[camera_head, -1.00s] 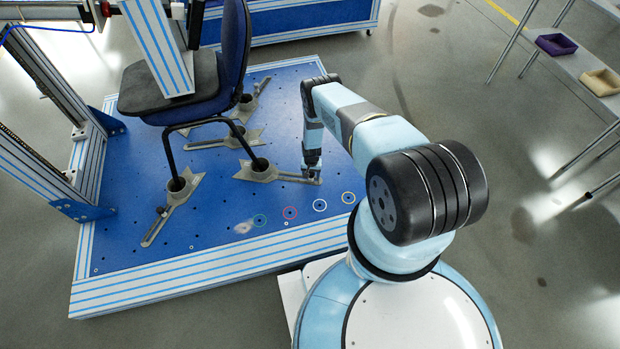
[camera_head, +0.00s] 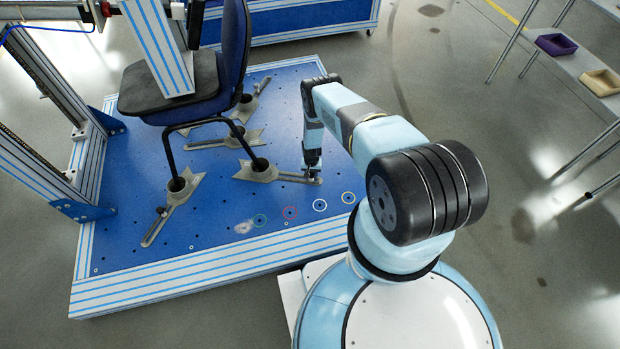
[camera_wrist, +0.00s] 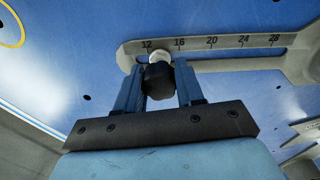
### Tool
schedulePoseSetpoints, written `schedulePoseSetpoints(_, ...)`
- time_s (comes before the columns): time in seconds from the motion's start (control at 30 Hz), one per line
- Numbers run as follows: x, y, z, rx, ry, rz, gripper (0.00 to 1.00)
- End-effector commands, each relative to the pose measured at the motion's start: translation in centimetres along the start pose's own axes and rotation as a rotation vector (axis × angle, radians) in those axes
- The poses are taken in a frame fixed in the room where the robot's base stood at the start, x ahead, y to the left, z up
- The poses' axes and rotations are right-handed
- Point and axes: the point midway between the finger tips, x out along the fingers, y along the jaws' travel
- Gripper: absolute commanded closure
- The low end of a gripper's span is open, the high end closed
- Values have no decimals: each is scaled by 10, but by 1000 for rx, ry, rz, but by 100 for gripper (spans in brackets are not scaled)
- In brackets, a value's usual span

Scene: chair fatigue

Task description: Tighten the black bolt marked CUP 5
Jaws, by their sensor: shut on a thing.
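My gripper (camera_wrist: 160,95) is shut on a black bolt (camera_wrist: 158,84), with one blue finger on each side of its head. A pale round collar (camera_wrist: 158,58) shows between the bolt and the clamp arm (camera_wrist: 230,47). The bolt sits near the 12 end of the arm's printed scale. In the head view my gripper (camera_head: 312,172) points down at the near end of a grey clamp arm (camera_head: 290,178), whose other end carries a cup (camera_head: 260,166) around a chair leg. No CUP 5 marking is readable.
The blue chair (camera_head: 190,75) stands on the blue perforated plate (camera_head: 215,225). Other clamps, such as one at the left (camera_head: 172,208), lie around its legs. Coloured rings (camera_head: 290,212) mark the plate's near side. A frame post (camera_head: 40,100) stands at left.

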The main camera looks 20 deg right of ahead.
Motion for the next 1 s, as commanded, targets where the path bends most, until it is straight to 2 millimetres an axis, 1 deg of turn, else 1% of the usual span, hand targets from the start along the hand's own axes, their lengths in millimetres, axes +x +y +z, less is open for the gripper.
schedulePoseSetpoints(0.07, 0, 0, 0, 37, 0, 0, 100)
schedulePoseSetpoints(0.23, 0, 0, 0, 237, 1, 1, 100)
schedulePoseSetpoints(0.33, 0, 0, 0, 322, 0, 0, 100)
schedulePoseSetpoints(0.43, 0, 0, 0, 353, 0, 0, 100)
schedulePoseSetpoints(0.6, 0, 0, 0, 352, 0, -1, 100)
schedulePoseSetpoints(0.63, 0, 0, 0, 352, 0, -1, 61)
schedulePoseSetpoints(0.87, 0, 0, 0, 350, 0, 0, 39)
schedulePoseSetpoints(1.0, 0, 0, 0, 349, 0, 0, 38)
